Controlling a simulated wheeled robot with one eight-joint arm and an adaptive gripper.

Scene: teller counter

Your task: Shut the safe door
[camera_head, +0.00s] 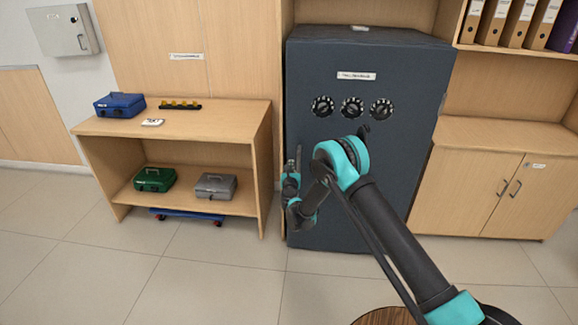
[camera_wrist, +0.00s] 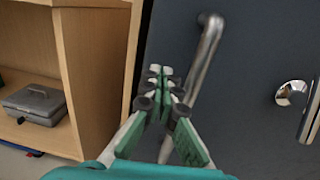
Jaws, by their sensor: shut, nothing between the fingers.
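The safe (camera_head: 400,150) is a tall dark blue-grey box with three black dials and a white label on its front. Its door (camera_wrist: 255,45) fills the right of the wrist view, with a metal bar handle (camera_wrist: 208,50) and a round metal fitting (camera_wrist: 291,92). The door looks flush or nearly so; I cannot tell whether a gap remains. My gripper (camera_wrist: 162,80) is shut and empty, just left of the bar handle; I cannot tell whether they touch. In the head view my gripper (camera_head: 291,180) is at the safe's left front edge, partly hidden by my arm.
A wooden shelf unit (camera_head: 190,118) stands close on the left, with blue, green and grey cash boxes. A wooden cabinet (camera_head: 490,190) stands to the right under a shelf of binders (camera_head: 510,22). The tiled floor (camera_head: 190,275) in front is clear.

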